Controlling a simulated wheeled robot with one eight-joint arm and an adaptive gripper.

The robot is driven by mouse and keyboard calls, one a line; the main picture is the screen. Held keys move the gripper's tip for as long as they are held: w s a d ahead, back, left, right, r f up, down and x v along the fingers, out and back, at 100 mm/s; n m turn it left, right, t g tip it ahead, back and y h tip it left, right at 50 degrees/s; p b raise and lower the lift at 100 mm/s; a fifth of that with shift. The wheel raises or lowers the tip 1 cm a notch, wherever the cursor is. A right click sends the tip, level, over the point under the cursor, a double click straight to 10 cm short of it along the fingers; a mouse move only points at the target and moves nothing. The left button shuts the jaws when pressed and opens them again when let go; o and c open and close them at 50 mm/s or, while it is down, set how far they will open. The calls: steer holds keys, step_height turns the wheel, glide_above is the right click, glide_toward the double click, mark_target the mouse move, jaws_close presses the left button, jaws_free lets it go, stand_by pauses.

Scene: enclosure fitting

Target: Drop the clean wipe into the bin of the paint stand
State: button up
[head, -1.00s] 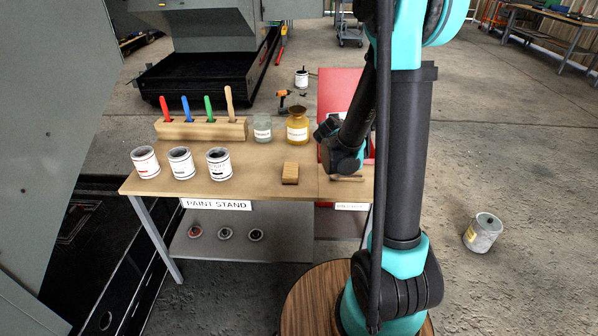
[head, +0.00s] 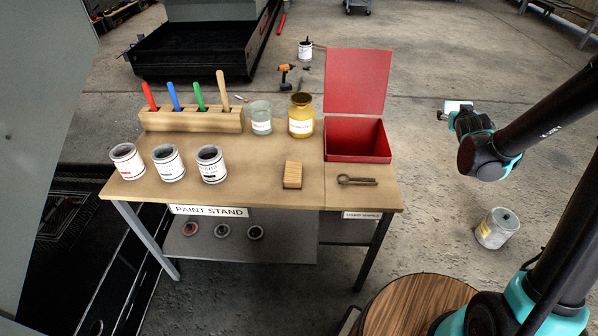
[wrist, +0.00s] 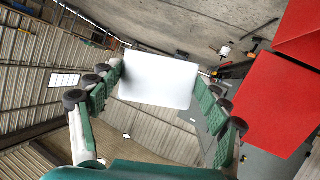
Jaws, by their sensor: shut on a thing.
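The red bin (head: 358,158) stands at the right end of the paint stand (head: 250,192), its red lid (head: 357,82) raised and its mouth open. My gripper (head: 458,112) is to the right of the bin, clear of the stand and above the floor. It is shut on the white wipe (wrist: 158,80), which sits between the two fingers in the wrist view. The wipe shows small at the gripper's end in the head view (head: 458,105). The red bin (wrist: 270,110) also shows at the right of the wrist view, apart from the wipe.
On the stand are a wooden rack (head: 190,119) of coloured handles, several paint cans (head: 168,163), a glass jar (head: 261,118), an amber jar (head: 301,117), a wooden block (head: 293,175) and a can opener-like tool (head: 356,180). A grey can (head: 497,229) stands on the floor.

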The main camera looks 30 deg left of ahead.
steer(key=s+a+r+n+g+y, duration=0.1)
steer(key=s+a+r+n+y, duration=0.15)
steer(key=a, duration=0.65)
steer(key=s+a+r+n+g+y, duration=0.1)
steer(key=s+a+n+g+y, duration=0.15)
steer(key=a, duration=0.65)
steer(key=s+a+r+n+g+y, duration=0.15)
steer(key=s+a, duration=0.25)
steer(key=a, duration=0.5)
steer(key=shift+t+y, duration=0.25)
steer(key=shift+t, duration=0.25)
steer(key=shift+w+a+f, duration=0.1)
steer(key=shift+f, duration=1.35)
steer(key=shift+w+f, duration=0.1)
steer(key=shift+f, duration=1.35)
steer(key=o, duration=1.1)
steer(key=v, duration=1.2)
